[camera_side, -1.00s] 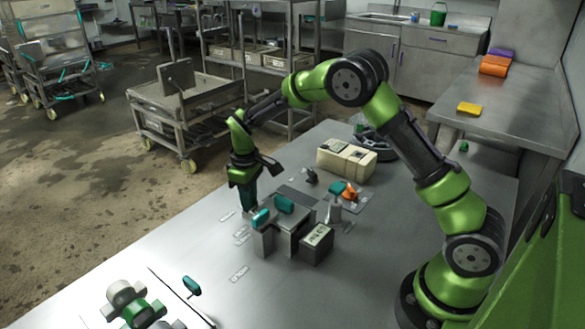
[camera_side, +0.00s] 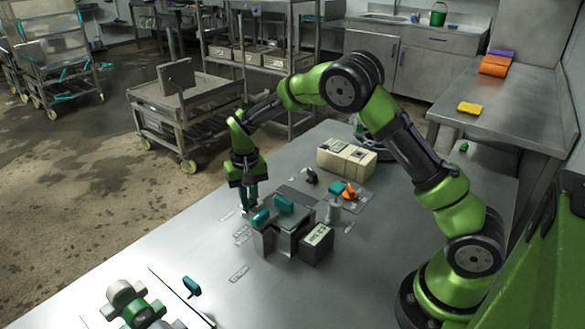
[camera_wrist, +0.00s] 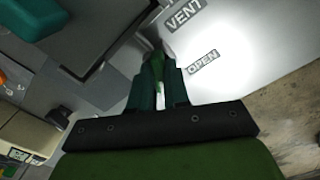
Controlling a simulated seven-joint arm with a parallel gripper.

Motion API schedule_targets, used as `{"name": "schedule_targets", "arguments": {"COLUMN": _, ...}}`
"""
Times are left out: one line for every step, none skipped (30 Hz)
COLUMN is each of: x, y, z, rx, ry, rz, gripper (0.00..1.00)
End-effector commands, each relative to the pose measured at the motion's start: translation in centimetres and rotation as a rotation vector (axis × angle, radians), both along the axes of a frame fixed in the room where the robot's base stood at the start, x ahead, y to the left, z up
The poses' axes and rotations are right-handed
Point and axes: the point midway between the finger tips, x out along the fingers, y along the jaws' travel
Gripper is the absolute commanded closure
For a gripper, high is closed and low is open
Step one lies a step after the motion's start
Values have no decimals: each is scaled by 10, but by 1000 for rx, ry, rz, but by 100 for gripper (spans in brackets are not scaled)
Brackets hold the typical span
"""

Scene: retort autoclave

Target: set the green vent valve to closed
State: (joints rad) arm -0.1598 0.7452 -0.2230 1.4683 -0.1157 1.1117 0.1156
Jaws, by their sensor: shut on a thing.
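My gripper (camera_side: 249,208) points down at the table, just behind the grey steel block. In the wrist view its two dark green fingers (camera_wrist: 159,90) are closed around a narrow green piece, the green vent valve's handle (camera_wrist: 157,68). The fingers cover most of the handle, so its exact angle is hard to tell. A "VENT" label (camera_wrist: 184,14) and an "OPEN" label (camera_wrist: 203,62) lie on the metal just beyond the fingertips. In the side view the valve is largely hidden by the fingers.
The grey block (camera_side: 268,240) carries teal handles (camera_side: 284,204) close to my gripper. A dark labelled box (camera_side: 317,244) stands beside it. A beige device (camera_side: 346,158), an orange knob (camera_side: 350,191) and a teal lever (camera_side: 192,286) are also on the table.

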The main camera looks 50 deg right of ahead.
Motion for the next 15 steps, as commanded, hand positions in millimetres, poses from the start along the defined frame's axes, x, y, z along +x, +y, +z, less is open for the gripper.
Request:
{"name": "schedule_targets", "arguments": {"x": 0, "y": 0, "z": 1, "rx": 1, "ry": -1, "rz": -21, "gripper": 100}}
{"name": "schedule_targets", "arguments": {"x": 0, "y": 0, "z": 1, "rx": 1, "ry": -1, "rz": -32, "gripper": 100}}
{"name": "schedule_targets", "arguments": {"x": 0, "y": 0, "z": 1, "rx": 1, "ry": -1, "rz": -45, "gripper": 100}}
{"name": "schedule_targets", "arguments": {"x": 0, "y": 0, "z": 1, "rx": 1, "ry": -1, "rz": -55, "gripper": 100}}
{"name": "schedule_targets", "arguments": {"x": 0, "y": 0, "z": 1, "rx": 1, "ry": -1, "rz": -63, "gripper": 100}}
{"name": "schedule_targets", "arguments": {"x": 0, "y": 0, "z": 1, "rx": 1, "ry": -1, "rz": -71, "gripper": 100}}
{"name": "schedule_targets", "arguments": {"x": 0, "y": 0, "z": 1, "rx": 1, "ry": -1, "rz": -77, "gripper": 100}}
{"name": "schedule_targets", "arguments": {"x": 0, "y": 0, "z": 1, "rx": 0, "ry": -1, "rz": -82, "gripper": 100}}
{"name": "schedule_targets", "arguments": {"x": 0, "y": 0, "z": 1, "rx": 0, "ry": -1, "rz": -88, "gripper": 100}}
{"name": "schedule_targets", "arguments": {"x": 0, "y": 0, "z": 1, "rx": 0, "ry": -1, "rz": -91, "gripper": 100}}
{"name": "schedule_targets", "arguments": {"x": 0, "y": 0, "z": 1, "rx": 0, "ry": -1, "rz": -94, "gripper": 100}}
{"name": "schedule_targets", "arguments": {"x": 0, "y": 0, "z": 1, "rx": 0, "ry": -1, "rz": -96, "gripper": 100}}
{"name": "schedule_targets", "arguments": {"x": 0, "y": 0, "z": 1, "rx": 0, "ry": -1, "rz": -97, "gripper": 100}}
{"name": "schedule_targets", "arguments": {"x": 0, "y": 0, "z": 1, "rx": 0, "ry": -1, "rz": -98, "gripper": 100}}
{"name": "schedule_targets", "arguments": {"x": 0, "y": 0, "z": 1, "rx": 0, "ry": -1, "rz": -99, "gripper": 100}}
